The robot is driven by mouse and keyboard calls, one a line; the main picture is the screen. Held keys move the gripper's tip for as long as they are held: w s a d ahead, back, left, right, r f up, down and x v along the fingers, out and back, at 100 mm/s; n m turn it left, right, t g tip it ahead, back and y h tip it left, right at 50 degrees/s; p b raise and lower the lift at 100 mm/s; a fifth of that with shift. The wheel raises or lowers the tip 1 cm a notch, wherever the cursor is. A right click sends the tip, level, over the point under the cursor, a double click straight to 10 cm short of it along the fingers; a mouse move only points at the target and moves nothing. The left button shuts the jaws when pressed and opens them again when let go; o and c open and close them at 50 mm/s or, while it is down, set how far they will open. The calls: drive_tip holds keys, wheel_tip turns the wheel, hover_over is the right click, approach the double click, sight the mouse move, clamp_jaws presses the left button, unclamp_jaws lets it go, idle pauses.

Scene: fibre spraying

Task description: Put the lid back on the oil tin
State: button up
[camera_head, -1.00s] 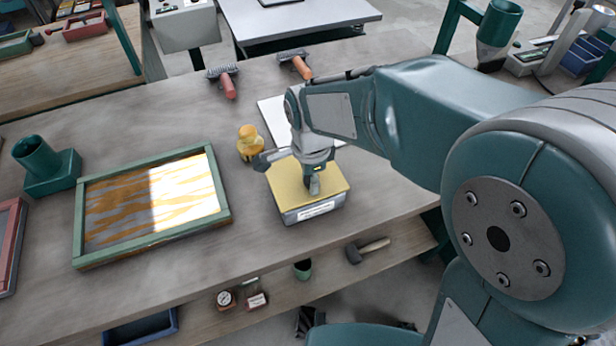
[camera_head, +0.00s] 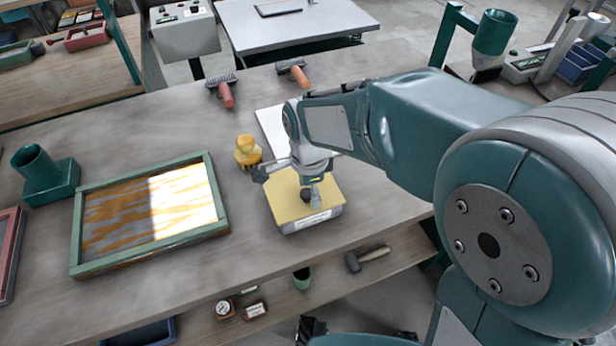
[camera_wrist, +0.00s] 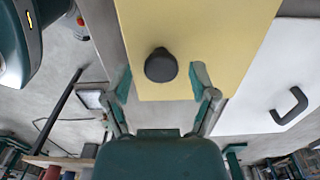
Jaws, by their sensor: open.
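The oil tin appears to be the grey box with a white label (camera_head: 312,221) near the bench's front edge. A flat yellow lid (camera_head: 283,208) covers its top; I cannot tell whether it is fully seated. The lid also fills the upper middle of the wrist view (camera_wrist: 200,50). Its round black knob (camera_wrist: 160,65) stands on the yellow surface. My gripper (camera_wrist: 160,80) is open above the lid, with one finger on each side of the knob and gaps between. In the head view, my gripper (camera_head: 309,194) hides part of the lid.
A white panel (camera_head: 270,127) lies behind the tin; its dark handle (camera_wrist: 291,105) shows in the wrist view. A yellow knobbed object (camera_head: 247,152) stands close at left. A green-framed tray (camera_head: 75,230) lies further left. Two brushes (camera_head: 226,92) (camera_head: 296,74) lie behind. Bare bench separates tray and tin.

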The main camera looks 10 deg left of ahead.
sight(308, 193)
wheel_tip(308, 193, up, 13)
idle(0.3)
drive_tip(key=shift+f, duration=0.1)
drive_tip(key=s+d+n+t, duration=0.2)
drive_tip(key=s+d+n, duration=0.3)
drive_tip(key=d, duration=0.6)
drive_tip(key=s+d+n+t, duration=0.3)
drive_tip(key=s+d+n, duration=0.3)
drive_tip(key=d, duration=0.5)
drive_tip(key=shift+s+n+t, duration=0.25)
drive_tip(key=shift+n+t, duration=0.05)
